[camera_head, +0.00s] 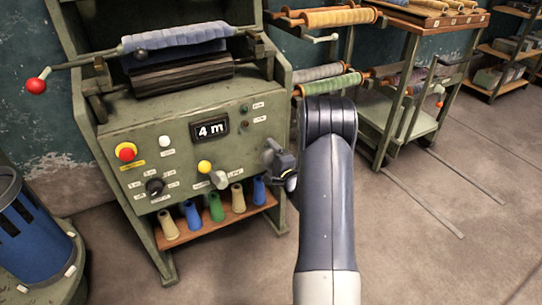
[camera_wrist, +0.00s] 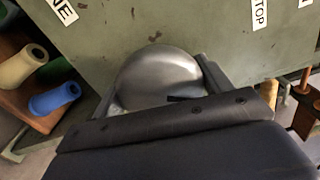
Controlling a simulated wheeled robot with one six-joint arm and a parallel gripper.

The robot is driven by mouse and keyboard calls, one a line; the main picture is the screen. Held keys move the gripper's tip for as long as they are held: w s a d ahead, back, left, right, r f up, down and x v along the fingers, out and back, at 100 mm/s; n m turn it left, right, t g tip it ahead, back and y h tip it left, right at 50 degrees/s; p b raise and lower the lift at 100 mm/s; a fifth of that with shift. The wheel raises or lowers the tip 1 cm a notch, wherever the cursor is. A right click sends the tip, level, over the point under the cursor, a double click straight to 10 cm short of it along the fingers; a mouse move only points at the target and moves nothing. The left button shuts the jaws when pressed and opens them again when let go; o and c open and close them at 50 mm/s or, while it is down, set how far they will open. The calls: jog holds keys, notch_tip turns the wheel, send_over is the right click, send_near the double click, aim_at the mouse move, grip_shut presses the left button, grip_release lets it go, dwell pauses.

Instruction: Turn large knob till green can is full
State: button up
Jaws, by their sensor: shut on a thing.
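The large knob (camera_wrist: 158,78) is a smooth grey metal dome on the green machine's front panel, seen in the wrist view. My gripper (camera_wrist: 157,88) is shut on it, one finger on each side. In the head view my gripper (camera_head: 281,167) is at the right side of the panel, and it and my arm hide most of the knob there. I cannot make out a green can. A green cone (camera_head: 215,208) stands on the shelf below the panel. The panel's display (camera_head: 210,129) reads "4 m".
Tan and blue cones share the wooden shelf (camera_head: 248,219). A blue bin (camera_head: 30,222) stands at left.

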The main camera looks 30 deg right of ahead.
jog(key=o, duration=1)
jog(key=shift+s, duration=0.1)
jog(key=s+p, duration=0.1)
jog(key=s, duration=0.9)
jog(key=shift+s+d+p, duration=0.2)
jog(key=shift+s+p, duration=0.1)
jog(key=shift+s, duration=0.05)
jog(key=w+b, duration=0.1)
jog(key=w, duration=1)
jog(key=shift+a+b, duration=0.2)
jog(key=shift+b, duration=0.15)
